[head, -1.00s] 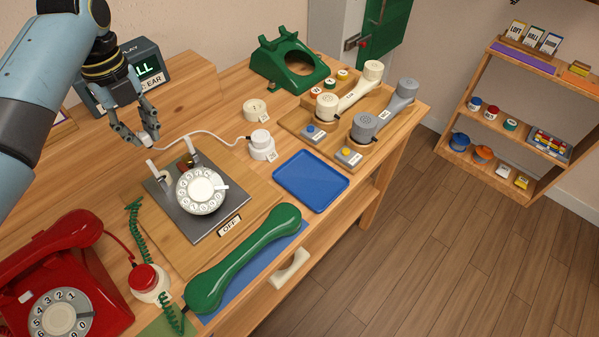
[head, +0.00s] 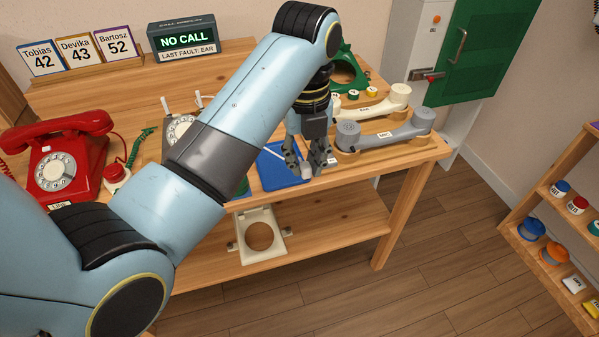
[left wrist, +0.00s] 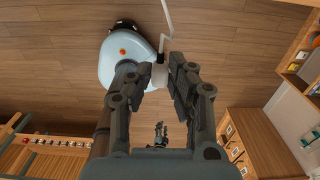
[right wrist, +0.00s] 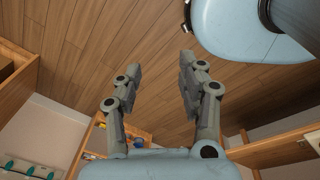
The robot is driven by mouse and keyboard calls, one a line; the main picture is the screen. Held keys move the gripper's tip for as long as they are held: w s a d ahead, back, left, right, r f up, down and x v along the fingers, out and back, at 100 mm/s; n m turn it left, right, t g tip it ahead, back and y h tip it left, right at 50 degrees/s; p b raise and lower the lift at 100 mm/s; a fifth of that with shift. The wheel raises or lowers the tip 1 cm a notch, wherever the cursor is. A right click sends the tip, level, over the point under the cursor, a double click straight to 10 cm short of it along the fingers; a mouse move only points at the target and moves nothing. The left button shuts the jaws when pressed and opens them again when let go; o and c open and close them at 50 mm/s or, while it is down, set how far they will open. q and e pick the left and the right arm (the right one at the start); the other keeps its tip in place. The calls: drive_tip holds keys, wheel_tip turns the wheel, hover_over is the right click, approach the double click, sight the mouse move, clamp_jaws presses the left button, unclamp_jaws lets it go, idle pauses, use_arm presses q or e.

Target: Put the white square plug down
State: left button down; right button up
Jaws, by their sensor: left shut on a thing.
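My left gripper (head: 308,172) is shut on the small white plug (head: 307,171) at the right part of the blue tray (head: 275,178). I cannot tell whether the plug touches the tray. In the left wrist view the white plug (left wrist: 160,76) sits between the fingertips, with a pale cord (left wrist: 167,25) running up from it. The plug's square shape is too small to make out. My right gripper (right wrist: 160,82) shows only in its own wrist view, with fingers apart and nothing between them, above the wood floor.
A grey handset (head: 385,132) and a cream handset (head: 375,102) lie just right of my left gripper. The red dial phone (head: 60,160) stands at the left. My left arm hides much of the table's middle. The display (head: 183,40) reads "NO CALL".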

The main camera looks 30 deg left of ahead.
use_arm(q)
drive_tip(key=w+a+f, duration=0.2)
drive_tip(key=a, duration=0.1)
drive_tip(key=w+a+f, duration=0.2)
drive_tip(key=a, duration=0.1)
drive_tip(key=w+a+f+b, duration=0.1)
drive_tip(key=w+a+f, duration=0.1)
drive_tip(key=a+f, duration=0.1)
drive_tip(key=shift+w+a, duration=0.2)
drive_tip(key=shift+w, duration=0.05)
drive_tip(key=shift+a+f, duration=0.1)
drive_tip(key=shift+f, duration=2)
use_arm(e)
drive_tip(key=shift+a+f, duration=0.45)
drive_tip(key=shift+f, duration=0.25)
use_arm(q)
drive_tip(key=c, duration=1.2)
unclamp_jaws()
drive_tip(key=shift+f, duration=0.15)
use_arm(e)
drive_tip(key=shift+a+f, duration=0.1)
drive_tip(key=shift+a, duration=0.05)
